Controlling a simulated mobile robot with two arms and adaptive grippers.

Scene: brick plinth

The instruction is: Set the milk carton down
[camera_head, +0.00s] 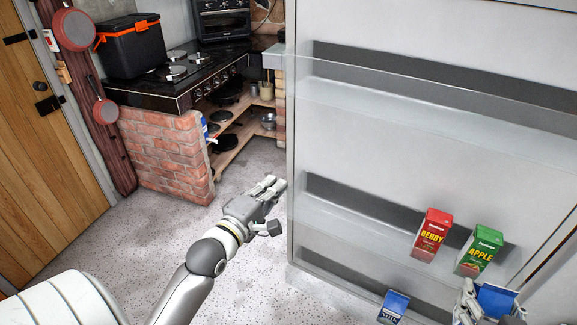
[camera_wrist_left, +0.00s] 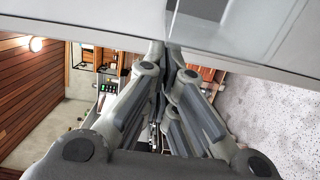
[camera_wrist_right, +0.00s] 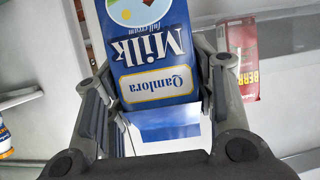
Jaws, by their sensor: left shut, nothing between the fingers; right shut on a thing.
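The milk carton, blue and white with "Milk" lettering, fills the space between the fingers of my right gripper (camera_wrist_right: 155,110) in the right wrist view (camera_wrist_right: 155,55). In the head view its blue part (camera_head: 497,301) shows at the lower right, partly hidden by my right gripper (camera_head: 490,305), which is shut on it. It is in front of the fridge door, close to the green apple carton (camera_head: 480,252). Whether its base touches a shelf is not visible. My left gripper (camera_head: 268,190) is shut and empty, left of the door; its fingers also show in the left wrist view (camera_wrist_left: 165,60).
A red berry carton (camera_head: 431,235) stands left of the apple carton in a clear door shelf (camera_head: 370,228). Another blue carton (camera_head: 393,306) is lower down, left of my right gripper. The upper door shelf (camera_head: 420,100) is empty. A brick plinth (camera_head: 165,150) stands at the back left.

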